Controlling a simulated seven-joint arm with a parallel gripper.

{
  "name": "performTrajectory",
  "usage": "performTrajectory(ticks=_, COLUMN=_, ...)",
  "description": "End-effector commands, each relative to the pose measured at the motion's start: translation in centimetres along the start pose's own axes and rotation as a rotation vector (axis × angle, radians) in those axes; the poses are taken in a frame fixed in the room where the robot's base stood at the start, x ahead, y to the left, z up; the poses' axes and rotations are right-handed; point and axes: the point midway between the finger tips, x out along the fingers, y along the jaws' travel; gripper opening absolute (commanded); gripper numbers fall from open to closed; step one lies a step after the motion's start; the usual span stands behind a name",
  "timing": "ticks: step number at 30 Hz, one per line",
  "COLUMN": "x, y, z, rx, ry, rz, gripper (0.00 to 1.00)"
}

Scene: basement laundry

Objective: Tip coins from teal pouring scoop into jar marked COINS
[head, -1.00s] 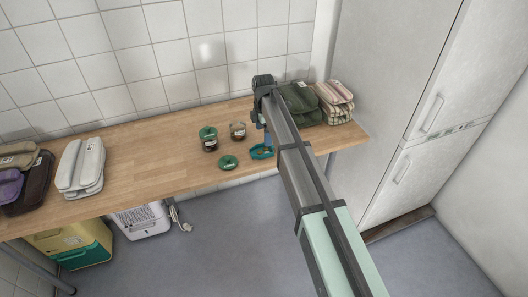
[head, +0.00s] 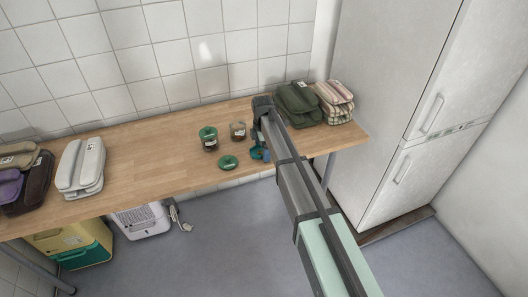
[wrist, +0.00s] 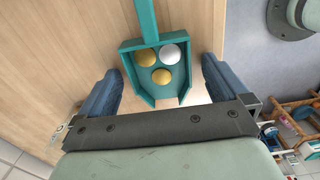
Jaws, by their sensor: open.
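The teal scoop (wrist: 148,28) lies on the wooden table, with two gold coins (wrist: 162,76) and one silver coin (wrist: 169,53) in its pan. In the head view, the scoop (head: 257,154) is mostly hidden by my arm. My gripper (wrist: 163,70) is open, its blue fingers on either side of the pan; I cannot tell whether they touch it. An open jar (head: 238,131) with dark contents stands behind the scoop, to its left. A green-topped jar (head: 208,139) stands farther left. Their labels are too small to read.
A loose green lid (head: 228,162) lies near the table's front edge. The table (head: 150,150) between is clear.

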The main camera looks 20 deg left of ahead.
Motion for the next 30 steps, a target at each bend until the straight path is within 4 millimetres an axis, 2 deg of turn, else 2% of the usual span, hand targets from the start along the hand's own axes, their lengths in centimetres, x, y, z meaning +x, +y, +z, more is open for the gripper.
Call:
performTrajectory(ticks=3, x=-0.04, y=0.0, z=0.0, rx=0.0, ry=0.0, rz=0.0, gripper=0.98)
performTrajectory(ticks=21, x=-0.08, y=0.0, z=0.01, rx=0.0, ry=0.0, rz=0.0, gripper=0.41)
performTrajectory(ticks=30, x=-0.38, y=0.02, z=0.01, rx=0.0, ry=0.0, rz=0.001, gripper=0.39)
